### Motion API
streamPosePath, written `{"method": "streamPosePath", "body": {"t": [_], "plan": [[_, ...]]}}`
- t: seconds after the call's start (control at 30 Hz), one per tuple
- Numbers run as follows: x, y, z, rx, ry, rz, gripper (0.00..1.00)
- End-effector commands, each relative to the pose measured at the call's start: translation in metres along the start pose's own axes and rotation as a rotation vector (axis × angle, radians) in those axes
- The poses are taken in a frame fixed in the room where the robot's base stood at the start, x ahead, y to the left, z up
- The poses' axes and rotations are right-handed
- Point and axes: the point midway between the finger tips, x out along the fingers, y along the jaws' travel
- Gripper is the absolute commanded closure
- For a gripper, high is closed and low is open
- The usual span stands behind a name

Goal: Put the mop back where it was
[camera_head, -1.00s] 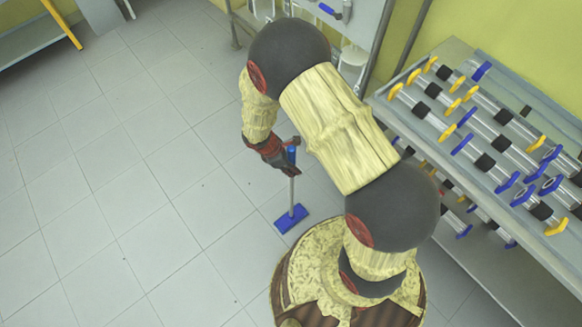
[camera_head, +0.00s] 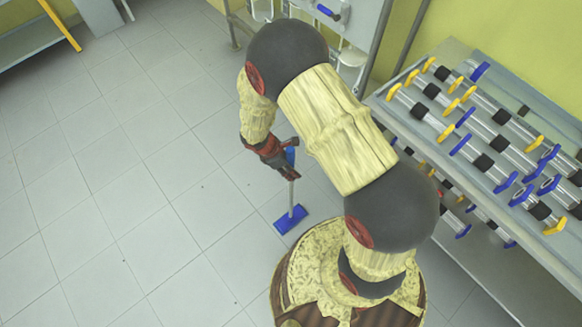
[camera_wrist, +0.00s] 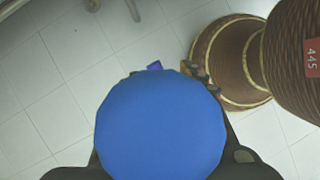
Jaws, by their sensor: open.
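The mop stands on the floor, close to upright, with its flat blue head (camera_head: 291,218) on the tiles and its grey stick rising to a blue grip. My gripper (camera_head: 284,170), dark with red parts, is open at the upper part of the mop, beside the blue grip. In the wrist view a large blue round end (camera_wrist: 160,125), which looks like the top of the mop handle, fills the space at my gripper (camera_wrist: 160,165). It hides most of the fingers and most of the mop below. Whether the fingers touch the handle cannot be told.
A metal rack (camera_head: 455,205) with rows of glass tubes and blue and yellow valves stands at right. A metal frame with glassware (camera_head: 350,55) stands behind my arm. A yellow-legged bench (camera_head: 35,38) is at far left. The tiled floor at left is clear.

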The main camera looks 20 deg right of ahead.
Motion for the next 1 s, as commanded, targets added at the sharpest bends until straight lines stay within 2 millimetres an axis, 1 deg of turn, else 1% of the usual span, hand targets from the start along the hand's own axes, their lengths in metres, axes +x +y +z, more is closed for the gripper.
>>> {"method": "streamPosePath", "body": {"t": [0.03,0.17,0.3,0.4,0.5,0.6,0.77,0.87,0.97,1.0], "plan": [[-0.01,0.001,0.0,0.0,0.001,0.003,0.59],[-0.035,0.001,0.001,0.001,0.001,0.003,0.59],[-0.065,0.001,0.001,0.0,0.002,0.004,0.59],[-0.084,0.001,0.001,0.0,0.002,0.004,0.59],[-0.099,0.0,0.001,-0.001,0.001,0.002,0.59],[-0.109,0.001,0.0,0.0,0.001,0.002,0.59],[-0.122,0.002,0.003,0.016,0.006,0.005,0.59],[-0.143,0.006,0.012,0.085,0.027,0.019,0.59],[-0.179,0.01,0.031,0.209,0.069,0.041,0.59],[-0.197,0.011,0.042,0.274,0.091,0.05,0.59]]}}
